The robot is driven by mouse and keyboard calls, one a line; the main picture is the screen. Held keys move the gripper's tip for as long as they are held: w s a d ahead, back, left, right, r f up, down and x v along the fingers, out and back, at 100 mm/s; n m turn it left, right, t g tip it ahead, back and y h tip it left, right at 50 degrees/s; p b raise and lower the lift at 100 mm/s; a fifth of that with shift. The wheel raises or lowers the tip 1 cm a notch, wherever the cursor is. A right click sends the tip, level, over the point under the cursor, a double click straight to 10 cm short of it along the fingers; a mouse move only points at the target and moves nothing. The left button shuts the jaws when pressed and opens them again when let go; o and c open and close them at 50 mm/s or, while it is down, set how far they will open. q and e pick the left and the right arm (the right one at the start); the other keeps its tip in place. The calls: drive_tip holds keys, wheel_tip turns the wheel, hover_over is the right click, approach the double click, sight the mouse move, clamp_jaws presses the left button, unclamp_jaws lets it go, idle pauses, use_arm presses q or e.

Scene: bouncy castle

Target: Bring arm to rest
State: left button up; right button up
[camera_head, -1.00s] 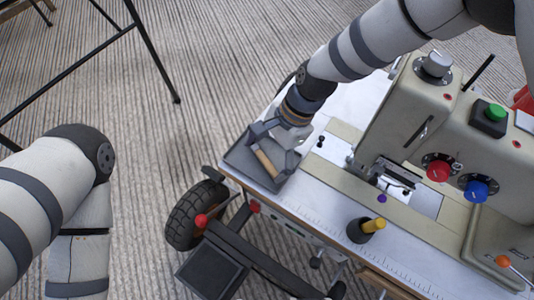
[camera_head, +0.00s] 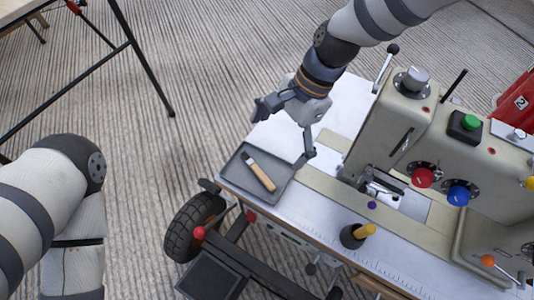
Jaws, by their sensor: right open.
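My right gripper (camera_head: 284,130) is open and empty. It hangs above the back edge of a grey tray (camera_head: 236,185), with its fingers spread wide. A tool with a wooden handle (camera_head: 260,174) and a short dark end lies in the tray, apart from the gripper. My left arm (camera_head: 50,200) is bent at the left of the head view, and its gripper is out of view.
A beige sewing machine (camera_head: 385,110) with red, blue and green knobs stands on the white table (camera_head: 290,212), right of my right gripper. A dark cup with a yellow-handled item (camera_head: 354,235) stands in front. A black-legged table (camera_head: 137,55) is at upper left.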

drive_tip(key=shift+v, duration=0.9)
